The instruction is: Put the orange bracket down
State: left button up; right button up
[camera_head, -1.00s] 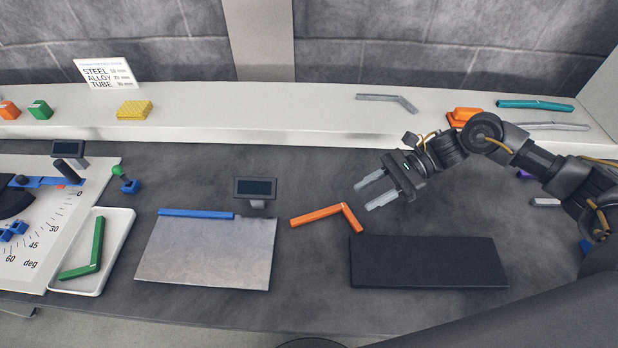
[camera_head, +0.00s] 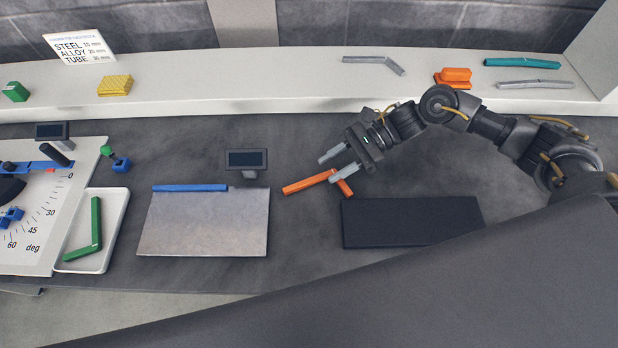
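The orange bracket (camera_head: 308,183) is a bent bar lying on the dark bench, between the grey metal plate and the black mat. Its long leg points left and its short leg points to the lower right. My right gripper (camera_head: 333,167) is open, its two pale fingers apart. The lower finger overlaps the bracket near its bend in the picture; I cannot tell whether it touches. The upper finger is clear of the bracket. My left gripper is not in view.
The metal plate (camera_head: 203,225) with a blue bar (camera_head: 190,188) along its back edge is to the left; the black mat (camera_head: 412,222) is to the right. A small display (camera_head: 246,160) stands behind. A white tray (camera_head: 117,230) holds a green bracket (camera_head: 96,228).

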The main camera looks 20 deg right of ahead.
aim_at(309, 180)
jog(key=p+x, duration=0.1)
jog(key=x, duration=0.1)
jog(key=p+x, duration=0.1)
jog(key=shift+a, duration=0.5)
jog(key=shift+a+f, duration=0.25)
jog(key=shift+a, duration=0.05)
grip_shut()
